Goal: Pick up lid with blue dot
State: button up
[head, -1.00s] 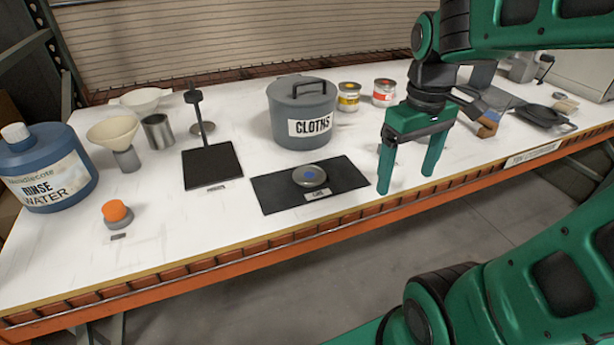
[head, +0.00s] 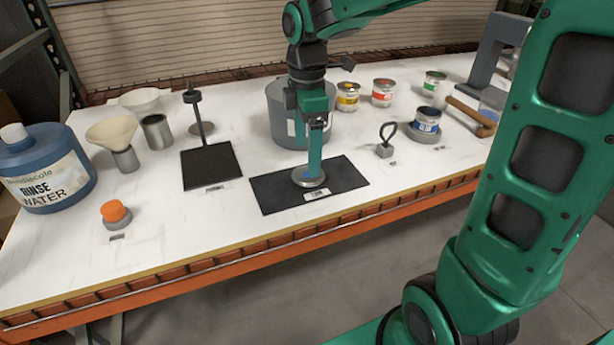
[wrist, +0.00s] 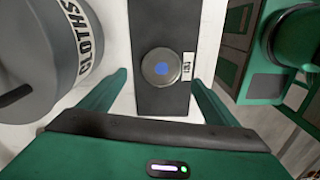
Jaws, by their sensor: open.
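The lid with the blue dot (head: 309,177) is a small round grey metal disc lying flat on a black mat (head: 346,174) near the table's front edge. It also shows in the wrist view (wrist: 161,69), ahead of the fingers, its blue dot facing up. My gripper (head: 314,160) points down over the mat, and its fingers overlap the lid in the head view. In the wrist view my gripper (wrist: 158,85) has its two green fingers wide apart, one on each side of the mat, with nothing between the pads. I cannot tell the exact height of the fingertips.
The grey CLOTHS pot (head: 283,118) stands just behind the mat and close to my gripper's left finger in the wrist view. Right of it are paint cans (head: 382,92) and a small weight with a loop (head: 386,142). A black stand (head: 208,165) is left.

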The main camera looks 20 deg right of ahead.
aim_at(306, 175)
jog(key=shift+a+f, duration=0.1)
jog(key=shift+f, duration=2.7)
jog(key=c, duration=1.1)
